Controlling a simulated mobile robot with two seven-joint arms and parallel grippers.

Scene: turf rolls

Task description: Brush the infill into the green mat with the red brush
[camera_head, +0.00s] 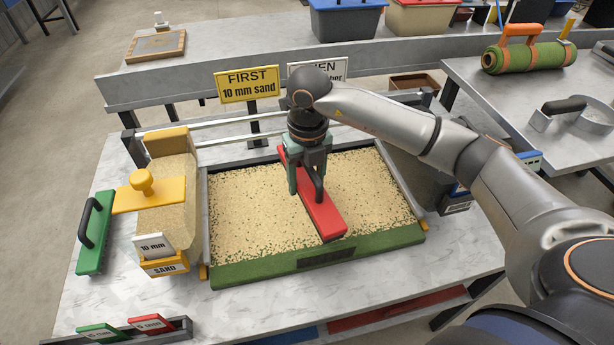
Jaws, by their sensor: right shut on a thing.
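The green mat (235,273) lies flat on the table, its bare green edge showing along the front and the rest covered with tan, speckled infill (245,215). The red brush (325,217) rests over the middle of the infill, its long body slanting from back left to front right. My right gripper (306,192) comes down from above and is shut on the brush's dark handle. The brush's bristles are hidden beneath its body, so I cannot tell how firmly they touch. My left gripper is not in view.
A yellow-topped sand box (165,215) stands left of the mat, with a green tool (95,232) beside it. Signs (249,84) stand behind the mat. Red and green tags (148,323) sit in a front rack. A green turf roll (528,56) lies on the right table.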

